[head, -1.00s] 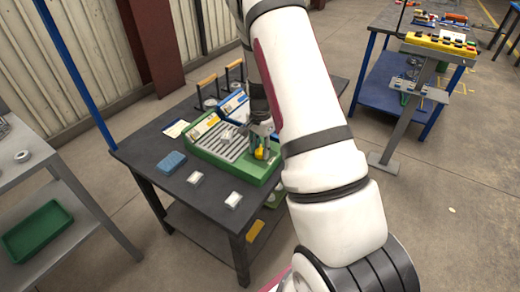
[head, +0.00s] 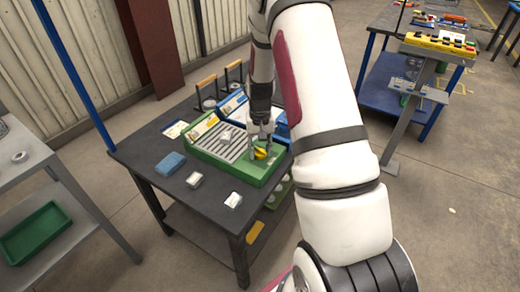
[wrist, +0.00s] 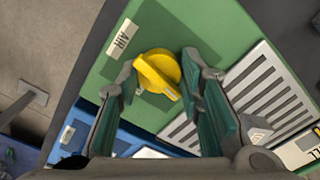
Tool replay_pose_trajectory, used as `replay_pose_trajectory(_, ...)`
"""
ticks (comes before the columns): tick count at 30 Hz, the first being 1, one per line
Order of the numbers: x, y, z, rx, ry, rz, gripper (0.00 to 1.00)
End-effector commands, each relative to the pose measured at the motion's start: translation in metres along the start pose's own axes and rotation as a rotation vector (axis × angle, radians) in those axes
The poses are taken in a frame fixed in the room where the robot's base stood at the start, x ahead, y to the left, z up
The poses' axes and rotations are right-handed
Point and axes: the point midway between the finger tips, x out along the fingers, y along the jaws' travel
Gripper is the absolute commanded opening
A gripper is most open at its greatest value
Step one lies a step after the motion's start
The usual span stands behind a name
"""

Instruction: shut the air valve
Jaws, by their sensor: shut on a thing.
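The air valve is a yellow knob (wrist: 154,68) with a raised bar, set in a green panel (wrist: 205,25) beside a label reading AIR (wrist: 122,38). The bar slants down to the right in the wrist view. In the head view the yellow knob (head: 261,153) sits at the right end of the green console (head: 238,168). My gripper (wrist: 161,74) is over the panel, with one finger on each side of the knob, shut on it. It also shows in the head view (head: 262,148), pointing down. The fingers hide part of the knob's edges.
The console stands on a dark table (head: 150,150) with a blue console (head: 233,103) behind it. Two orange-handled levers (head: 207,82) stand at the back.

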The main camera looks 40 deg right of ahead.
Motion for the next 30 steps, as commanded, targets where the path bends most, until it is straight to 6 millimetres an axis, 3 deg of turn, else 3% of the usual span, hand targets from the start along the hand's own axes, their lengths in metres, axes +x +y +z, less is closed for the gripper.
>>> replay_pose_trajectory(12,0.0018,0.0031,0.0025,-0.143,-0.008,0.003,0.06)
replay_pose_trajectory(26,0.0019,0.0035,0.0023,-0.153,-0.008,0.003,0.06)
replay_pose_trajectory(27,0.0019,0.0035,0.0023,-0.153,-0.008,0.003,0.38)
replay_pose_trajectory(29,0.0017,0.0034,0.002,-0.153,-0.007,0.003,0.52)
replay_pose_trajectory(30,0.0015,0.003,0.0018,-0.153,-0.006,0.003,0.52)
